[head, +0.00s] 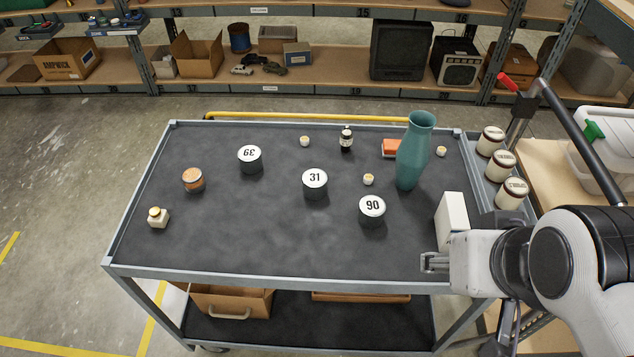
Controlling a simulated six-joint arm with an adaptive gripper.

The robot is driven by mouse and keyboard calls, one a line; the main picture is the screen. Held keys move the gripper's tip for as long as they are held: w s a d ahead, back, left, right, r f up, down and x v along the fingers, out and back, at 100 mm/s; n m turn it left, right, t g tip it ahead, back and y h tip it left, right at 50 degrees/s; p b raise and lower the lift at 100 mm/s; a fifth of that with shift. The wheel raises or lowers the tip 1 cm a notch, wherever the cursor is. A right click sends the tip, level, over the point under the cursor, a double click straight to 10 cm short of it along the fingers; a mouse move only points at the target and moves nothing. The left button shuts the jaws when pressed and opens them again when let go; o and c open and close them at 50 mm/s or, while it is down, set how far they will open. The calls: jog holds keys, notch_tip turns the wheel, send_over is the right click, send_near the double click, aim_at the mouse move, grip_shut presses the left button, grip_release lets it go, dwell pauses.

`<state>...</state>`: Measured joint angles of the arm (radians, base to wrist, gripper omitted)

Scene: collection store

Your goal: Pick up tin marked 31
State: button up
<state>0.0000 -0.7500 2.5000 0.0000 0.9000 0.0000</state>
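The tin marked 31 (315,184) is a short dark cylinder with a white lid and black digits. It stands upright near the middle of the dark trolley top (270,245). Two similar tins stand near it: one marked 90 (372,210) to the right and nearer, and one (249,159) to the left and farther, its digits upside down and seemingly 39. My gripper (428,262) is at the front right edge of the trolley, right of and nearer than tin 31 and well apart from it. Its fingers point left with nothing visible in them; their opening is unclear.
A tall teal vase (414,152) stands right of the tins. A white box (451,220) is beside my gripper. Lidded jars (502,165) line the right tray. The front middle is clear.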

aim_at(320, 191)
jog(key=o, duration=0.7)
jog(key=shift+w, duration=0.1)
jog(key=w+a+f+n+t, duration=0.15)
jog(key=w+f, duration=0.25)
jog(key=w, duration=0.7)
jog(key=w+a+f+n+t, duration=0.15)
jog(key=w+f, duration=0.25)
jog(key=w, duration=0.8)
jog(key=w+a+f+y, duration=0.1)
jog(key=w+a+f, duration=0.1)
jog(key=w+a+f+n+t+y, duration=0.1)
jog(key=w+a+f, duration=0.1)
jog(key=f, duration=0.1)
jog(key=w+a+f+n+y, duration=0.1)
jog(key=w+a+f, duration=0.1)
jog(key=shift+a+f, duration=0.1)
jog(key=shift+f, duration=0.15)
jog(key=a+f+y, duration=0.1)
jog(key=a+f, duration=0.1)
jog(key=a+f+n+y, duration=0.1)
jog(key=a+f, duration=0.1)
jog(key=f, duration=0.1)
jog(key=a+f+t+y, duration=0.1)
jog(key=a+f, duration=0.1)
jog(key=shift+w+a+f+n+y, duration=0.2)
jog(key=shift+a+n+y, duration=0.1)
jog(key=shift+a, duration=0.1)
jog(key=shift+s+a+f+y, duration=0.2)
jog(key=shift+a+f+y, duration=0.1)
jog(key=shift+a+f, duration=0.2)
